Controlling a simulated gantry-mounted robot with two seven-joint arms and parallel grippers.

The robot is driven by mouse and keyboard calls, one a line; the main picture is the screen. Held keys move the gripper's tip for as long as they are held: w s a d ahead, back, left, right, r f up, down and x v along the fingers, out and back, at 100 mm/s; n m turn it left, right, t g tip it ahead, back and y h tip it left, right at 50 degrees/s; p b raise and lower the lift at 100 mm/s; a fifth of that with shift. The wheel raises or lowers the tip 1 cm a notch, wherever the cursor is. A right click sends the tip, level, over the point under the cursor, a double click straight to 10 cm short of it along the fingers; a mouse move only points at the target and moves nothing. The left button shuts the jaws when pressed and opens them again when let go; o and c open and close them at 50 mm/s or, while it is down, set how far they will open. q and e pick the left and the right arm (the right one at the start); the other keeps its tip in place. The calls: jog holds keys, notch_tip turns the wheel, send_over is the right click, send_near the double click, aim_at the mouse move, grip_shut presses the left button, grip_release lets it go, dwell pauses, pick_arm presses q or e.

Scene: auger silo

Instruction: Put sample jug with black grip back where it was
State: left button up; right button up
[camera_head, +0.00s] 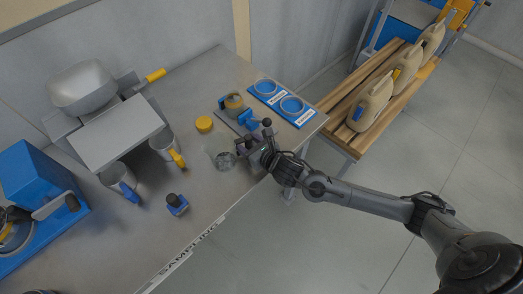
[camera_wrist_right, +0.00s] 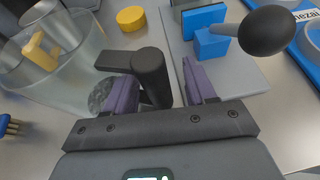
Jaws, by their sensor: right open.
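The sample jug with the black grip (camera_head: 220,158) is a clear vessel standing on the steel table, with some dark grey material low in it. My right gripper (camera_head: 254,141) is at its right side. In the right wrist view the clear jug (camera_wrist_right: 75,75) is at the left and its black grip (camera_wrist_right: 152,66) reaches between the purple fingers of my right gripper (camera_wrist_right: 163,88). The fingers are open, with a visible gap between the grip and the right finger. Contact at the left finger cannot be told. My left gripper is not in view.
Jugs with a yellow grip (camera_head: 178,158) and a blue grip (camera_head: 129,192) stand left. A yellow lid (camera_head: 204,124), a blue clamp with a black ball lever (camera_wrist_right: 205,42) and a blue two-ring tray (camera_head: 305,116) are close by.

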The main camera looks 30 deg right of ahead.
jog(key=v, duration=1)
jog(key=shift+s+r, duration=0.1)
jog(key=shift+s, duration=0.45)
jog(key=s+f+m+g, duration=0.3)
jog(key=s+m, duration=0.3)
jog(key=m, duration=0.5)
jog(key=s+a+f+m+g, duration=0.1)
jog(key=s+f+m+g, duration=0.2)
jog(key=m, duration=0.9)
jog(key=s+a+f+m+g+h, duration=0.1)
jog(key=s+f+m+g, duration=0.2)
jog(key=s+m, duration=0.6)
jog(key=m+g, duration=0.1)
jog(key=m, duration=0.2)
jog(key=shift+s, duration=0.2)
jog(key=shift+r, duration=0.1)
notch_tip(320, 180, up, 32)
jog(key=p, duration=3.2)
jog(key=shift+f, duration=0.25)
